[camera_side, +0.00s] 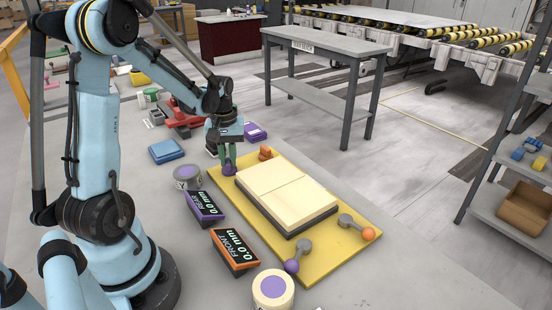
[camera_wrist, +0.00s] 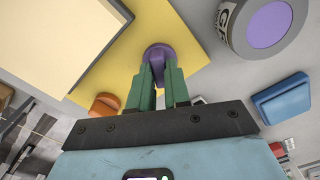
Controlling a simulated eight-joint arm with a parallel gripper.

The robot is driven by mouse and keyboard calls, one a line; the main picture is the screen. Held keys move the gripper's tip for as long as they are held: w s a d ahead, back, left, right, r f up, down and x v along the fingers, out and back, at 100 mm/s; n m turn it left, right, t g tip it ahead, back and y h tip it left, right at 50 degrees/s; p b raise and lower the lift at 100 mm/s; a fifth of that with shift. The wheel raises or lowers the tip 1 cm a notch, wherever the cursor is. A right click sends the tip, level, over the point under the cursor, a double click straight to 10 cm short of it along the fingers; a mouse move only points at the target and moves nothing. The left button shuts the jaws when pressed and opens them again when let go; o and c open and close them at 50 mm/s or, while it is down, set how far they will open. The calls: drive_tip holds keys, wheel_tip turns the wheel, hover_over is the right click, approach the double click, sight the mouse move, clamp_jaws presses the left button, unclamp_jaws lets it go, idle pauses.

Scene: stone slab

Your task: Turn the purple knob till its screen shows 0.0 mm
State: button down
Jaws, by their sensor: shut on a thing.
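A purple knob (camera_side: 229,169) sits at the far left corner of the yellow plate (camera_side: 345,255). My gripper (camera_side: 230,158) has its green fingers shut on this knob; in the wrist view the knob (camera_wrist: 158,50) shows between the fingertips (camera_wrist: 160,72). A purple-framed screen (camera_side: 204,206), labelled what looks like REAR, reads 0.0 mm. An orange-framed screen (camera_side: 235,250), labelled FRONT, also reads 0.0 mm. A second purple knob (camera_side: 291,266) is at the plate's near corner, on a grey arm.
Cream slabs (camera_side: 285,195) lie on the plate. Orange knobs stand at its far corner (camera_side: 265,152) and right corner (camera_side: 368,234). A grey tape roll with a purple centre (camera_side: 187,176), a cream roll (camera_side: 273,289) and a blue box (camera_side: 166,151) are nearby.

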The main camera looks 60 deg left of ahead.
sight(229, 161)
drive_tip(key=shift+m, duration=1.7)
drive_tip(key=c, duration=1.1)
unclamp_jaws()
drive_tip(key=shift+r, duration=0.1)
wheel_tip(229, 161, up, 12)
